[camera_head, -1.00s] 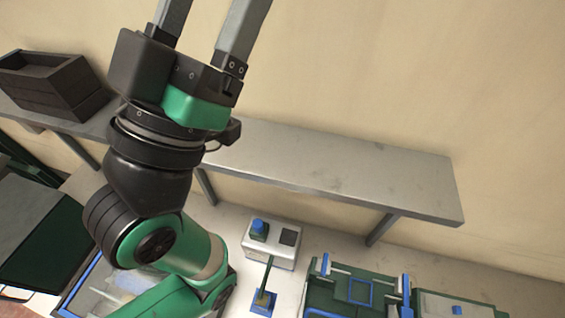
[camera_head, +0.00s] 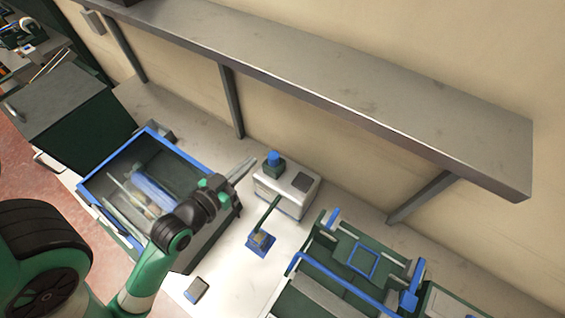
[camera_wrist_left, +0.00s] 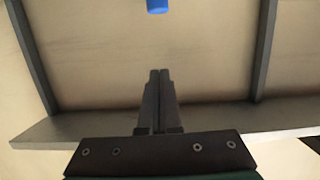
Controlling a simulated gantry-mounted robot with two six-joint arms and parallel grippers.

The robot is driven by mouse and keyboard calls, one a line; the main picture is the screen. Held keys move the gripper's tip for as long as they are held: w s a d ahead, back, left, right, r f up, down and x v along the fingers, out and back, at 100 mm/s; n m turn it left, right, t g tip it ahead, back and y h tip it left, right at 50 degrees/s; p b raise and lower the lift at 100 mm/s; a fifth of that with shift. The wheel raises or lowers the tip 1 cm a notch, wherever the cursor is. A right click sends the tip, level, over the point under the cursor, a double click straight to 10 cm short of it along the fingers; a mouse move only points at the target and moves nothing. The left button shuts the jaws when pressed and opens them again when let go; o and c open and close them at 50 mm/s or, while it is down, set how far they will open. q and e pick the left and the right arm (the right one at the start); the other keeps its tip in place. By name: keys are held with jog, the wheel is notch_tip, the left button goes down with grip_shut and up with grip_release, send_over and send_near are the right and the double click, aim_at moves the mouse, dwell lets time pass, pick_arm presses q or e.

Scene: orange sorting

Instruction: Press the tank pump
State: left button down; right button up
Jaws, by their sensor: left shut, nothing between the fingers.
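A white box (camera_head: 283,193) with a blue knob (camera_head: 273,158) on its top and a dark square panel stands on the white worktop; it appears to be the tank pump. My left gripper (camera_head: 252,163) is shut and empty, its fingertips just left of the blue knob in the head view, apparently not touching it. In the left wrist view the closed fingers (camera_wrist_left: 158,75) point towards a blue cylinder end (camera_wrist_left: 157,6) at the top edge, likely the knob, with a gap between. The right gripper is not in view.
A grey shelf (camera_head: 330,85) runs along the wall above the worktop, with brackets below. A blue-rimmed bin (camera_head: 108,213) lies left, under my left arm. A green lever on a blue base (camera_head: 260,243) stands before the box. A green-and-blue fixture (camera_head: 345,262) is at right.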

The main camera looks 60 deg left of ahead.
pick_arm(q)
jog(key=shift+s+f, duration=0.35)
jog(key=shift+f, duration=0.2)
jog(key=b, duration=0.3)
send_over(274, 161)
jog(key=s, duration=0.2)
notch_tip(274, 161, down, 2)
jog(key=f, duration=0.4)
jog(key=shift+w+a+b, duration=0.25)
jog(key=shift+a+b, duration=0.05)
jog(key=shift+a, duration=0.05)
jog(key=shift+w+f, duration=0.1)
jog(key=shift+f, duration=0.1)
